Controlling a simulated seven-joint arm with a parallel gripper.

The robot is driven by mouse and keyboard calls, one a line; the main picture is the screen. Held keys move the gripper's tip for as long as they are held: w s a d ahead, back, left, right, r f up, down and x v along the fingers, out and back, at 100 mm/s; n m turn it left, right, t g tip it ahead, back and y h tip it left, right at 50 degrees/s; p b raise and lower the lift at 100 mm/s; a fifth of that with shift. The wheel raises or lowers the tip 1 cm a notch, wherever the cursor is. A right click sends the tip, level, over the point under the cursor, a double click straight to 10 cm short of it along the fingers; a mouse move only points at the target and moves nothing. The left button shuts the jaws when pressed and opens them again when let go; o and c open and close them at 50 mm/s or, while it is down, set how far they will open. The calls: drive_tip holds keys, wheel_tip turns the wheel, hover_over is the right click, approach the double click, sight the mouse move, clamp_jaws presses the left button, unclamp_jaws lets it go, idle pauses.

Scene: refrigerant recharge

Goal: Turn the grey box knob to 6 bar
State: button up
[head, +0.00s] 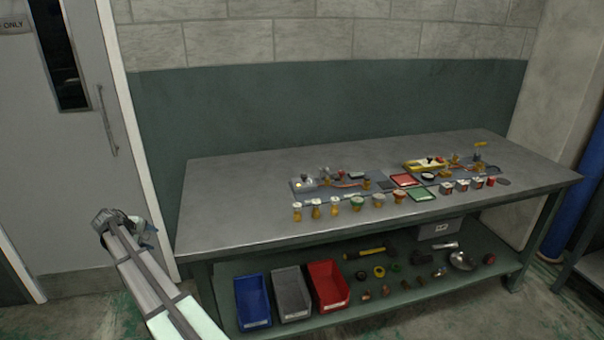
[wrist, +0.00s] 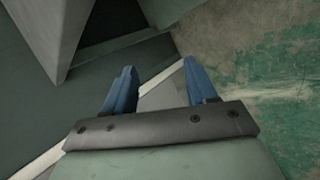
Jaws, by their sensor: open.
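A small grey box (head: 304,185) sits at the left end of the equipment on the workbench. A light round spot, perhaps its knob, shows on it, but it is too small to read any scale or setting. My gripper (wrist: 155,85) has its two blue fingers spread apart with nothing between them. In the head view my arm reaches up from the bottom left, and its end is left of the bench, near the door, well away from the grey box. The wrist view shows only floor, wall and bench parts, not the box.
Blue, grey and red bins (head: 254,300) sit on the lower shelf. A door (head: 75,150) is at left.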

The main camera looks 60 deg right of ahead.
drive_tip(key=d+r+m+h, duration=0.1)
drive_tip(key=d+r, duration=0.7)
drive_tip(key=d, duration=0.1)
wheel_tip(320, 180, up, 16)
drive_tip(key=n+g+y, duration=0.3)
drive_tip(key=n+y, duration=0.2)
drive_tip(key=n, duration=0.4)
hover_over(303, 175)
drive_tip(key=w+a, duration=0.3)
drive_tip(key=a, duration=0.2)
drive_tip(key=x, duration=1.3)
drive_tip(key=shift+s+d+f, duration=0.2)
drive_tip(key=shift+s+d, duration=0.1)
drive_tip(key=shift+s, duration=0.05)
drive_tip(key=shift+c, duration=0.3)
drive_tip(key=c, duration=1)
